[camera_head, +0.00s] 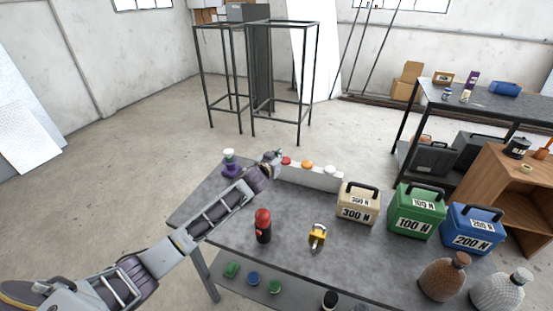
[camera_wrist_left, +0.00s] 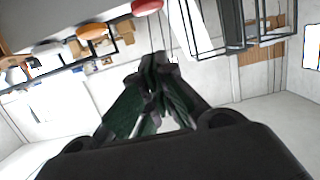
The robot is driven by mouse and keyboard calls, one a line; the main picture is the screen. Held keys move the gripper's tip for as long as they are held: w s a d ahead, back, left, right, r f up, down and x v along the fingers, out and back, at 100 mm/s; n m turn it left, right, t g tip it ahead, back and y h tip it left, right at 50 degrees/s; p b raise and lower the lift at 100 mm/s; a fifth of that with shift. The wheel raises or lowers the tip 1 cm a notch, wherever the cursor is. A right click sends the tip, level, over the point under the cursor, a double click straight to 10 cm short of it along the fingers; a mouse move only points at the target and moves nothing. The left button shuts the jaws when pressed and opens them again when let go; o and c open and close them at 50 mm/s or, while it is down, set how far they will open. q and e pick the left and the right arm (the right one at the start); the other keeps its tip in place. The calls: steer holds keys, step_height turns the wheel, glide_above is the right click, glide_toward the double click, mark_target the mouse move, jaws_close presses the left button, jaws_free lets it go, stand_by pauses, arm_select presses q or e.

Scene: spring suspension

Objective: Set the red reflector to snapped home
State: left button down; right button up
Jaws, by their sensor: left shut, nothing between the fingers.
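The red reflector (camera_head: 286,160) is a small round disc on the left part of a pale grey bar (camera_head: 315,179) at the table's back edge. An orange reflector (camera_head: 307,164) and a white reflector (camera_head: 330,170) sit to its right. In the left wrist view the red reflector (camera_wrist_left: 147,5) is cut by the top edge, with the orange one (camera_wrist_left: 91,31) and the white one (camera_wrist_left: 47,46) to its left. My left gripper (camera_head: 277,154) is shut and empty close beside the red reflector; its fingertips (camera_wrist_left: 160,60) show below it. I cannot tell whether they touch. My right gripper is out of view.
On the grey table (camera_head: 340,258) stand a beige 300 N box (camera_head: 357,204), a green 100 N box (camera_head: 416,212) and a blue 200 N box (camera_head: 472,231). A red-topped bottle (camera_head: 263,226), a yellow padlock (camera_head: 317,236) and a purple-and-white item (camera_head: 230,163) also stand there.

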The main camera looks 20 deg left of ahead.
arm_select(q)
steer(key=shift+v, duration=0.85)
